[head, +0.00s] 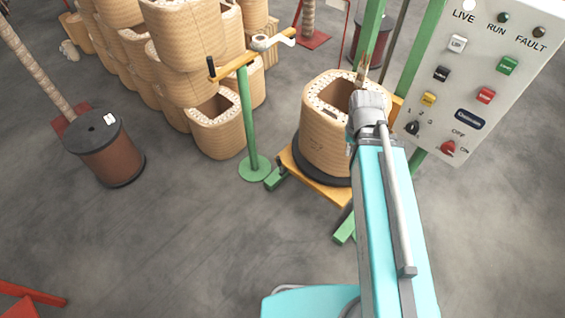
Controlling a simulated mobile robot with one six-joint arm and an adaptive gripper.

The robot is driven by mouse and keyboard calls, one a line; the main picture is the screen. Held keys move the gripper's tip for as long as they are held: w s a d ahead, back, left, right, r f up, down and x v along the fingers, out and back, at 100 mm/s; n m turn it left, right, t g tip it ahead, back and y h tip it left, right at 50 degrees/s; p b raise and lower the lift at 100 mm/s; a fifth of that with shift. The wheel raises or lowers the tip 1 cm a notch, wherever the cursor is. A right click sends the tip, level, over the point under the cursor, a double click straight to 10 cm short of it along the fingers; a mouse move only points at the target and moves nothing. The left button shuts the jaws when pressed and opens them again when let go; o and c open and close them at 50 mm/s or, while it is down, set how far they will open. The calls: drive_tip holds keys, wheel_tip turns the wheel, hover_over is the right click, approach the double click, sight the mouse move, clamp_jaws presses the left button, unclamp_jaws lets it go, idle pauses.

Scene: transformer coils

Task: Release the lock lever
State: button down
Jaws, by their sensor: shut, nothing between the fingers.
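My turquoise arm reaches up from the bottom right to a grey wrist. My gripper (364,66) shows as a slim brownish tip beyond that wrist, shut and empty, in front of the green uprights. Behind it in the picture stands a wound tan coil (325,138) on a dark round base over a yellow platform (315,182). I cannot tell which part is the lock lever. My arm hides part of the machine.
A grey control panel (478,75) with coloured buttons and knobs stands at the right, close to my arm. Stacked coils (185,40) fill the upper left. A brown drum (103,148) stands at left. The lower-left floor is mostly clear, apart from a red frame (30,292).

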drive_tip(key=w+a+f+m+t+y+b, duration=0.1)
drive_tip(key=w+a+f+m+y+b, duration=0.1)
drive_tip(key=w+a+f+m+b, duration=0.2)
drive_tip(key=w+a+f+m+t+y+b, duration=0.1)
drive_tip(key=w+a+f+m+b, duration=0.3)
drive_tip(key=w+f+m+b, duration=0.6)
drive_tip(key=w+a+f+m+y+b, duration=0.3)
drive_tip(key=w+f+m+b, duration=0.5)
drive_tip(key=f+b, duration=1.3)
drive_tip(key=a+m+b, duration=0.1)
drive_tip(key=b, duration=0.2)
drive_tip(key=shift+t, duration=0.4)
drive_tip(key=shift+f, duration=0.25)
drive_tip(key=w+a+f+b, duration=0.4)
drive_tip(key=a+f+b, duration=0.4)
drive_tip(key=shift+a+f+b, duration=0.3)
drive_tip(key=shift+a+b, duration=0.1)
